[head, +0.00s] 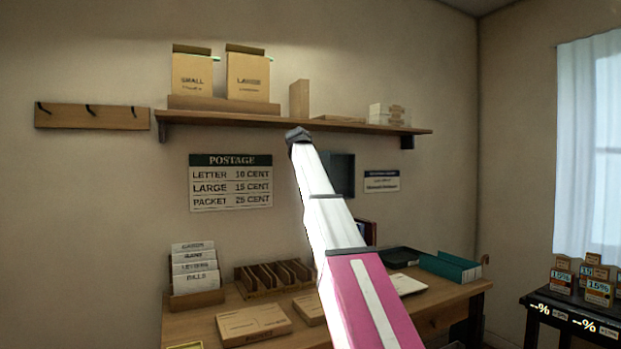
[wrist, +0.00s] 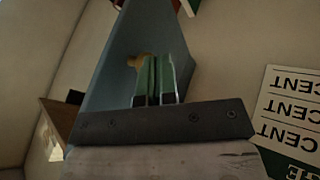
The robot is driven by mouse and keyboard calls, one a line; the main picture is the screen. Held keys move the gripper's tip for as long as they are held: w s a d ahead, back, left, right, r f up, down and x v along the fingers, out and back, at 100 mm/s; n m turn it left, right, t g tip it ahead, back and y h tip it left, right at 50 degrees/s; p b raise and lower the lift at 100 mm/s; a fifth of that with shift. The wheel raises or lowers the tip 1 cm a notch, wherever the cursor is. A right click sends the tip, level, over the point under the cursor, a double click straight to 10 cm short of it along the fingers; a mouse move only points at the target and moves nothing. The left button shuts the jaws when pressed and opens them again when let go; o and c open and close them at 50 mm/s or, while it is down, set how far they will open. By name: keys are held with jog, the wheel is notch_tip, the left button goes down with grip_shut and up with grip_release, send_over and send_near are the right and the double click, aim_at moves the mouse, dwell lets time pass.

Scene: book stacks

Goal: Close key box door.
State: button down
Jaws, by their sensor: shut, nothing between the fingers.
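The key box (head: 345,176) is a dark blue-grey box on the wall below the shelf, partly hidden behind my arm in the head view. In the wrist view, a blue-grey panel (wrist: 118,70), apparently its door, stands out at an angle. A small brass-coloured knob (wrist: 134,60) shows on it. My gripper (wrist: 158,78) is shut, with its green fingers together and empty. The fingers overlap the panel in the wrist view, beside the knob; I cannot tell whether they touch it. The fingers are not clear in the head view.
A wall shelf (head: 300,122) with boxes runs above the key box. The postage sign (head: 231,182) hangs to its left and a small sign (head: 381,181) to its right. A desk (head: 445,303) with trays and packets stands below.

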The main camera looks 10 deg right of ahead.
jog(key=shift+d, duration=0.1)
jog(key=w+d+n+t+y, duration=0.1)
jog(key=w+d+n+y, duration=0.3)
jog(key=d, duration=0.6)
jog(key=w+d+n+t+y, duration=0.1)
jog(key=w+d+n+y, duration=0.1)
jog(key=d+n, duration=0.55)
jog(key=w+d+n+g+y, duration=0.1)
jog(key=w+d+n+y, duration=0.1)
jog(key=w, duration=0.7)
jog(key=w+d+n+y, duration=0.2)
jog(key=w+d+n, duration=0.2)
jog(key=w, duration=0.5)
jog(key=shift+w+d+g, duration=0.25)
jog(key=shift+d+g, duration=0.15)
jog(key=shift+d, duration=0.7)
jog(key=shift+r, duration=0.1)
